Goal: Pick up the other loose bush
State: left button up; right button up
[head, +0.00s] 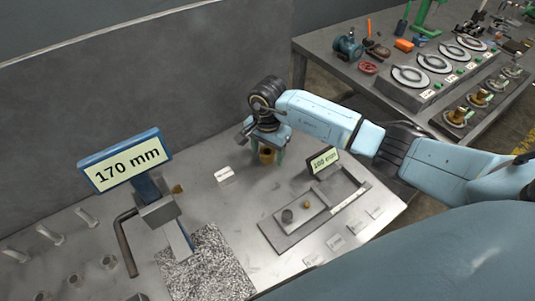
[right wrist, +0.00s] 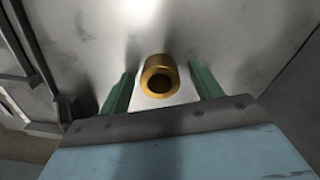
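A brass bush (head: 267,156) stands on the grey metal bench near its back, under my right gripper (head: 266,153). In the right wrist view the bush (right wrist: 158,77) shows its round bore and sits between the two green fingers of the right gripper (right wrist: 163,90). The fingers are apart, with a visible gap on each side of the bush, so the gripper is open and not holding it. My left gripper is not in view.
A plate (head: 271,233) with a dark ring (head: 287,216) and a small brass piece (head: 306,204) lies to the right, by a small sign (head: 324,161). A second table (head: 340,72) holds fixtures behind.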

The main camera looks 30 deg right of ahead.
jog(key=c, duration=1.1)
